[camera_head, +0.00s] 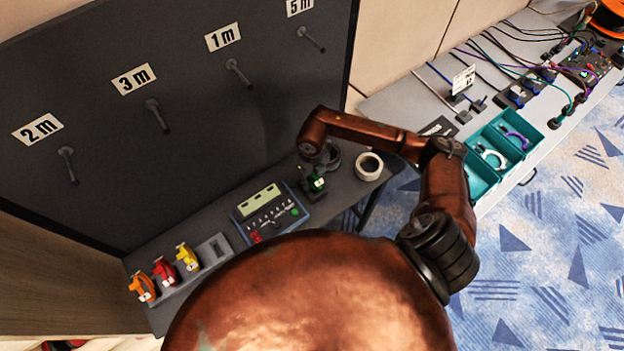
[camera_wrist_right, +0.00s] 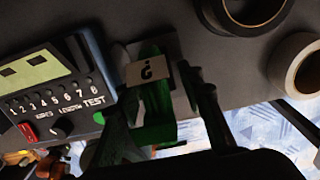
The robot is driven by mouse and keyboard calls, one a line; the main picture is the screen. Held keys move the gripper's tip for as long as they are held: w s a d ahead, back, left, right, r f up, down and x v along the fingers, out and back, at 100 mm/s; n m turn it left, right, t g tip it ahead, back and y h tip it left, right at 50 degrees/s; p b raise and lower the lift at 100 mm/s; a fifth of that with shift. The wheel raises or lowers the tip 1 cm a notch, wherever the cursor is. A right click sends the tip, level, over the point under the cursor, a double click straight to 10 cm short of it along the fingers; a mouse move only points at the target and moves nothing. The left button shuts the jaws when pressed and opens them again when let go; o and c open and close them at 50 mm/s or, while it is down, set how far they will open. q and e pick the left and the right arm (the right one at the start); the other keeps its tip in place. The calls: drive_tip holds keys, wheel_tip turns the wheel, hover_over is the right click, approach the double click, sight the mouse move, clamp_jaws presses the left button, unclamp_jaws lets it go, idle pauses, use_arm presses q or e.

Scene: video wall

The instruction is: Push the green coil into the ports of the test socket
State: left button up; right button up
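The green coil (camera_head: 317,184) is on the dark shelf, right of the test device (camera_head: 268,211). In the right wrist view the green coil (camera_wrist_right: 154,108) carries a pale tag with a question mark and sits over a light grey pad. My right gripper (camera_head: 310,180) is over it, pointing down. In the wrist view its fingers (camera_wrist_right: 160,90) straddle the coil, with a gap showing on the right side, so it looks open. The test device (camera_wrist_right: 45,85) shows a green display, numbered ports and the word TEST. My left gripper is not in view.
Orange (camera_head: 142,287), red (camera_head: 165,270) and yellow (camera_head: 187,256) coils stand at the shelf's left. A pegboard wall with length labels rises behind. Teal bins (camera_head: 481,180) stand on the right-hand table.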

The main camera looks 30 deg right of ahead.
wheel_tip(320, 180, up, 12)
idle(0.6)
idle(0.4)
